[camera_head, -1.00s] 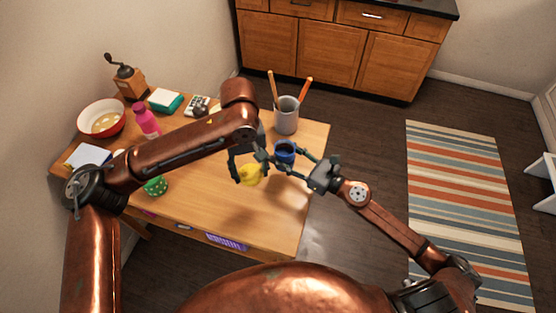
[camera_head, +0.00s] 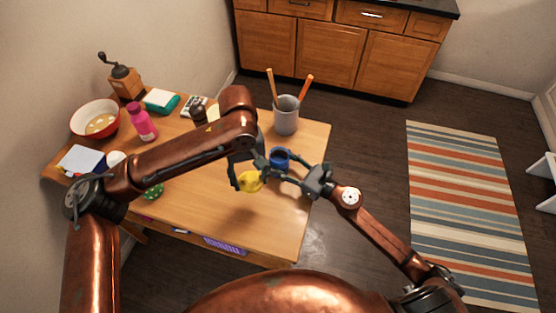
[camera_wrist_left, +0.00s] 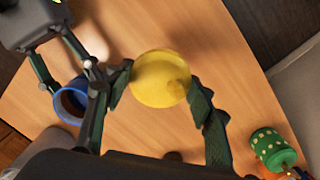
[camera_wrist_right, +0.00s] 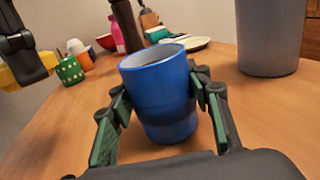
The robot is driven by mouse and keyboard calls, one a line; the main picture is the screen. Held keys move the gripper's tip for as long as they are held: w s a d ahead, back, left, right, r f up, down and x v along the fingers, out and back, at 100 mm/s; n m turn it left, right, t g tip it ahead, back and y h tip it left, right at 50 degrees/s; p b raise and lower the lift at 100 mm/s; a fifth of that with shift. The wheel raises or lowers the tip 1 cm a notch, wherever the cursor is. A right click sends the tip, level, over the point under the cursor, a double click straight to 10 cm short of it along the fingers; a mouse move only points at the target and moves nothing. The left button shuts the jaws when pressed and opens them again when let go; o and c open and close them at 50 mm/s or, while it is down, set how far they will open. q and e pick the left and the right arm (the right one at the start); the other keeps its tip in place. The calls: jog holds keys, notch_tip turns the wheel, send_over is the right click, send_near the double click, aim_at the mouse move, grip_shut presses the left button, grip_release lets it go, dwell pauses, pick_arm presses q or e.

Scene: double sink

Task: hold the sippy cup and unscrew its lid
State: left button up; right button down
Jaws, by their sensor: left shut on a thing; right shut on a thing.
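The sippy cup (camera_head: 279,158) is a blue cup with its top open and no lid on it; in the right wrist view (camera_wrist_right: 160,100) I see into its rim. My right gripper (camera_wrist_right: 158,95) is shut on its sides, with one finger on each side. My left gripper (camera_wrist_left: 158,90) is shut on the lid's edge. In the head view the lid (camera_head: 250,181) is left of and below the cup, apart from it. I cannot tell the cup's exact height above the table.
A grey holder (camera_head: 286,115) with two utensils stands just behind the cup. A pink bottle (camera_head: 142,122), a bowl (camera_head: 95,120) and a grinder (camera_head: 125,80) are farther left. The table's front right (camera_head: 265,225) is clear.

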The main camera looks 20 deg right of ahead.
jog(key=c, duration=1.2)
grip_release()
jog(key=shift+c, duration=0.2)
jog(key=shift+o, duration=1.1)
